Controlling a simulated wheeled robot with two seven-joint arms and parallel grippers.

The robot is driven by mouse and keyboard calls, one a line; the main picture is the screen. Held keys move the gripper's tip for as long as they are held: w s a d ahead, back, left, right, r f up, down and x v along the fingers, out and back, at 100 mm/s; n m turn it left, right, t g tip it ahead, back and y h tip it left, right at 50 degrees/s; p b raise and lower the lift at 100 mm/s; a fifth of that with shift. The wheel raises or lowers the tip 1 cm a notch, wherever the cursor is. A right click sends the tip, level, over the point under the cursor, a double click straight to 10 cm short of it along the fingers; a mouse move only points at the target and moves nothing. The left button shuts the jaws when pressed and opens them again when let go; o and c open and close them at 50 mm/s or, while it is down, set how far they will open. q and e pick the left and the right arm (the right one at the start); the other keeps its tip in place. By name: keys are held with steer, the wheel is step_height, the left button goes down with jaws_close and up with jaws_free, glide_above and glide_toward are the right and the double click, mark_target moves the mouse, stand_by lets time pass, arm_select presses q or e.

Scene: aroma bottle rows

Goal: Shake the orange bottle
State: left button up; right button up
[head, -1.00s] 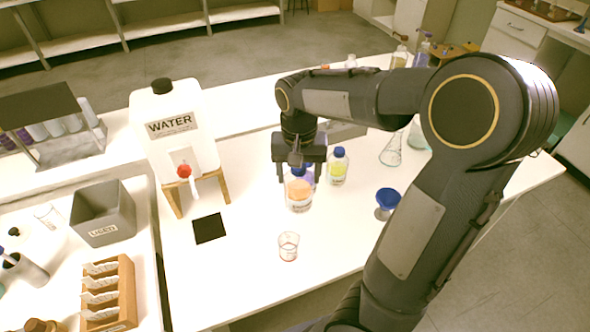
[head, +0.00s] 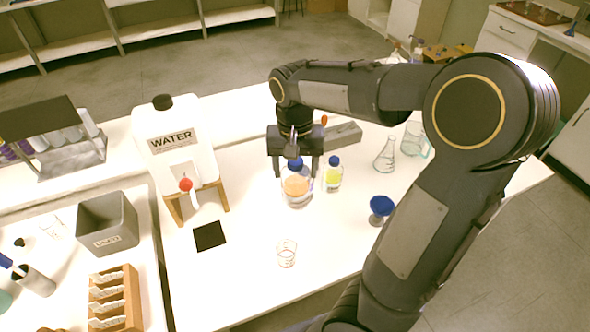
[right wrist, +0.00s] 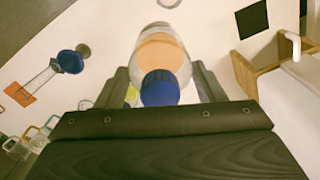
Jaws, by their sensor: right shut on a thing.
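The orange bottle (head: 296,187) is a clear round flask with orange liquid and a blue cap. It is upright in the head view, near the middle of the table. My right gripper (head: 295,170) comes from above and is shut on its neck, just under the cap. In the right wrist view the bottle (right wrist: 162,52) sits between the fingers, with its blue cap (right wrist: 160,88) nearest the camera. The bottle appears slightly above the table; the gap under it is hard to see. My left gripper is not in view.
A yellow-liquid bottle (head: 332,175) stands close on the right. A small beaker (head: 287,254) stands in front, a blue-topped item (head: 381,208) further right. A water tank (head: 175,145) and black mat (head: 209,235) are left. Glassware (head: 386,153) stands behind right.

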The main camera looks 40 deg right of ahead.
steer(key=r, duration=0.5)
steer(key=shift+w, duration=0.2)
steer(key=f, duration=0.6)
steer(key=shift+s+f, duration=0.15)
steer(key=shift+s, duration=0.1)
steer(key=r, duration=0.3)
steer(key=w+r, duration=0.1)
steer(key=r, duration=0.1)
steer(key=shift+d, duration=0.1)
steer(key=shift+s+r, duration=0.15)
steer(key=shift+s, duration=0.15)
steer(key=shift+s+f, duration=0.2)
steer(key=shift+f, duration=2.6)
steer(key=shift+w, duration=0.25)
steer(key=shift+s+r, duration=0.1)
steer(key=shift+s, duration=0.1)
steer(key=shift+w, duration=0.1)
